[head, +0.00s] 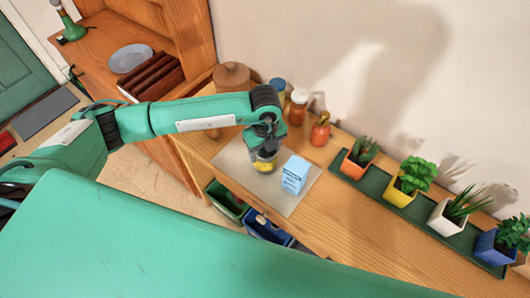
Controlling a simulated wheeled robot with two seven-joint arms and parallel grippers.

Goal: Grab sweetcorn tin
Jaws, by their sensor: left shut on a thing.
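The sweetcorn tin (264,164), small with a yellow band, is at the tip of my left gripper (265,150), over the grey mat (290,204) on the wooden counter. My left gripper points down and is shut on the tin, hiding its upper part. I cannot tell whether the tin touches the mat. A light blue carton (295,174) stands just right of the tin on the mat. My right gripper does not show.
Several jars and an orange bottle (320,130) stand behind, by the wall. Potted plants line a green tray (375,187) at right. Green (227,201) and blue (268,230) bins sit below the counter's front edge. A cabinet with a plate (131,58) is at left.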

